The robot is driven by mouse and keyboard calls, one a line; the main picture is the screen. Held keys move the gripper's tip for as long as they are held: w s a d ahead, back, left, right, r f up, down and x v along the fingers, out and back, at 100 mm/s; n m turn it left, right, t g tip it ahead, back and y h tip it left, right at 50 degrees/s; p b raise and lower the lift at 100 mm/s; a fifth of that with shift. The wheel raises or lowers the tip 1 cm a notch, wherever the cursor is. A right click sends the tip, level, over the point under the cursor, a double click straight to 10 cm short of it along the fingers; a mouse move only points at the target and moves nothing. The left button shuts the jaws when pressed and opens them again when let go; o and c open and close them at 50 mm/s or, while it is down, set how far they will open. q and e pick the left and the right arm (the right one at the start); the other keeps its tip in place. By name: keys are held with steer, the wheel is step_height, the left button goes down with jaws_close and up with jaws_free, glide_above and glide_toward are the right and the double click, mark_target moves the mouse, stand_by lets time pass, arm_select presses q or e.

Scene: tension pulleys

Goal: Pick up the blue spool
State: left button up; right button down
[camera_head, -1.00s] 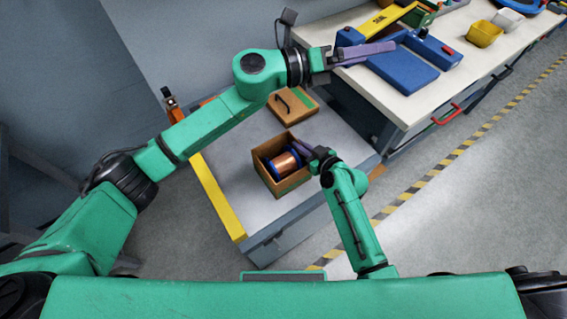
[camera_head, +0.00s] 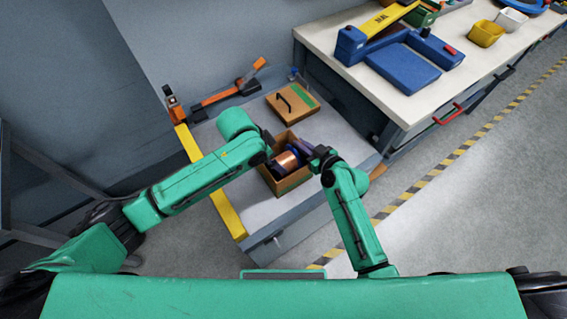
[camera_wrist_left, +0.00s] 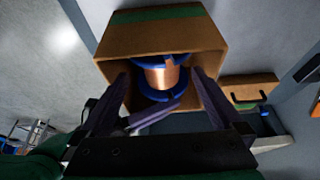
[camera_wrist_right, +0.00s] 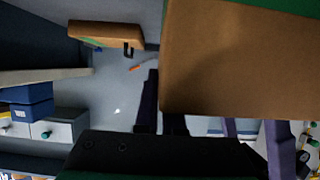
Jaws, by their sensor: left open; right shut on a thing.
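The blue spool, wound with copper wire (camera_head: 286,161), lies in an open cardboard box (camera_head: 291,185). In the left wrist view the spool (camera_wrist_left: 158,76) shows its copper winding between two blue flanges. My left gripper (camera_head: 279,150) is open at the box mouth, its purple fingers (camera_wrist_left: 162,88) on either side of the spool; contact cannot be told. My right gripper (camera_head: 320,156) is shut on the right-hand wall of the box. In the right wrist view this wall (camera_wrist_right: 240,60) fills much of the picture and hides part of the fingers.
A lid with a black handle (camera_head: 292,103) lies behind the box on the grey bench (camera_head: 335,132). An orange-and-black tool (camera_head: 225,94) lies at the bench's back left. A white worktable (camera_head: 400,107) with a blue device (camera_head: 403,66) stands at the right.

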mark_target(280, 161)
arm_select(q)
steer(key=x, duration=0.6)
steer(key=shift+w+d+f, duration=0.25)
steer(key=shift+w+d, duration=0.05)
jaws_close()
steer(key=shift+w+r, duration=0.1)
